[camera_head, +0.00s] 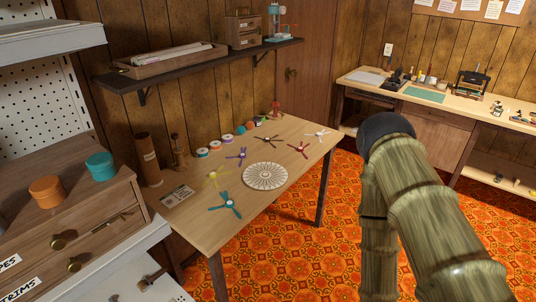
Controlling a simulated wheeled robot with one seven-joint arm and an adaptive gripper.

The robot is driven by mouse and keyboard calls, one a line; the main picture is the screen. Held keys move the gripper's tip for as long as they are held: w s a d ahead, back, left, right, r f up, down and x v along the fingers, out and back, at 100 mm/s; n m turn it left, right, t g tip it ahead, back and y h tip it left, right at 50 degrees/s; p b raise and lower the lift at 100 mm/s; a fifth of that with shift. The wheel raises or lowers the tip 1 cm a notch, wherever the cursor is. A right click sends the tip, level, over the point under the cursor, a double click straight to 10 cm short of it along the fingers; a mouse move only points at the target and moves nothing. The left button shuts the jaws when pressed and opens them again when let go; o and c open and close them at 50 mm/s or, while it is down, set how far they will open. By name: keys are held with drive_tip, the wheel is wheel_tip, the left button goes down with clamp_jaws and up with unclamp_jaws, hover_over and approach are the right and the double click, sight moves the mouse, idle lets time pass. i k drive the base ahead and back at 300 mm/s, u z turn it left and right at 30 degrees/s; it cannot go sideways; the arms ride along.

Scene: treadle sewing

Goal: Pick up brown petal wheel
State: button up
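Several small petal wheels lie spread on the wooden table (200,226). The dark brown petal wheel (268,140) lies flat toward the back right, left of the red petal wheel (301,148) and right of the purple one (238,155). A white petal wheel (317,133), a yellow one (216,177) and a teal one (225,205) lie there too. A large pale slotted disc (265,176) lies in front of the brown wheel. My arm crosses the right side of the view; my gripper is not visible.
Several thread spools (227,139) line the table's back edge. A brown tube (148,159) stands at its back left. A wall shelf (200,65) hangs above. A drawer cabinet (80,210) is at left, a workbench (440,95) at right. Orange patterned floor (290,240) is open in front.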

sight(267, 139)
drive_tip(key=z, duration=1.9)
drive_tip(key=i, duration=1.7)
drive_tip(key=u, duration=3.05)
drive_tip(key=i, duration=0.25)
drive_tip(key=z, duration=0.15)
